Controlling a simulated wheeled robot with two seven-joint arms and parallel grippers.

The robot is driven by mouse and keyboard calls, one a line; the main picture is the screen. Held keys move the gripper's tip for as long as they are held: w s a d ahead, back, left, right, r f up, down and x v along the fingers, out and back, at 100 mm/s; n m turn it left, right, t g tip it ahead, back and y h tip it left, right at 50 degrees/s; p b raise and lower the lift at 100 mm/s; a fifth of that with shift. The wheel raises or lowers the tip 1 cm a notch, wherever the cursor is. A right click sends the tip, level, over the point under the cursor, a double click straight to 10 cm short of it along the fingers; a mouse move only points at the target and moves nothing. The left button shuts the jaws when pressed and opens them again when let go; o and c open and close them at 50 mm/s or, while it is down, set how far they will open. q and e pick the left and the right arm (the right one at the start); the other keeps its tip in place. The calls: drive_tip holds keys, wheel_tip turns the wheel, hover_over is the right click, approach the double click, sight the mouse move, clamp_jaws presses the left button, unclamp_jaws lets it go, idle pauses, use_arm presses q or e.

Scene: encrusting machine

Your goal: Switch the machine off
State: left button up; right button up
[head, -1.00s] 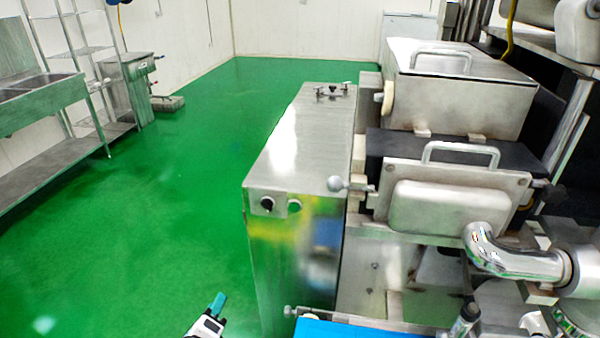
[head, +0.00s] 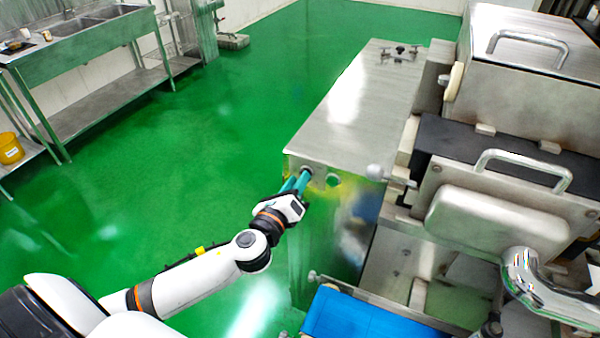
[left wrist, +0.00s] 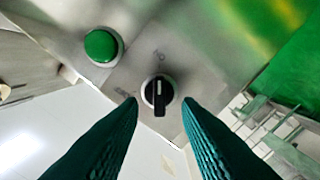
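The machine's steel cabinet (head: 350,95) stands in the middle of the head view. On its front face, the left wrist view shows a black rotary knob (left wrist: 158,92) with a white mark, and a green round button (left wrist: 101,45) up and left of it. In the head view the button (head: 333,180) shows right of my left fingertips. My left gripper (head: 300,179) is at the knob, which it partly hides. In the left wrist view its teal fingers (left wrist: 161,104) are open, one on each side of the knob, with gaps visible. My right gripper is not in view.
A blue conveyor belt (head: 360,322) sticks out low, right of my left arm. Steel housings with handles (head: 525,45) stand at the right. A steel sink bench (head: 85,50) and a yellow bucket (head: 10,148) are far left. Green floor (head: 170,170) between is free.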

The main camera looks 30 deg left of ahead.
use_arm(q)
drive_tip(key=shift+w, duration=0.95)
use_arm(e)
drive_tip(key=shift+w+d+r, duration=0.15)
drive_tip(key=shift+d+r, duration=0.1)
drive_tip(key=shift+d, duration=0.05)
use_arm(q)
clamp_jaws()
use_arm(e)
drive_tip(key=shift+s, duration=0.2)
use_arm(q)
drive_tip(key=shift+n, duration=0.4)
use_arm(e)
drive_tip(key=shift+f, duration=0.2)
use_arm(q)
drive_tip(key=n, duration=1.1)
drive_tip(key=f+n, duration=0.1)
drive_tip(key=n, duration=0.5)
drive_tip(key=shift+a+b, duration=0.1)
drive_tip(key=shift+b, duration=0.3)
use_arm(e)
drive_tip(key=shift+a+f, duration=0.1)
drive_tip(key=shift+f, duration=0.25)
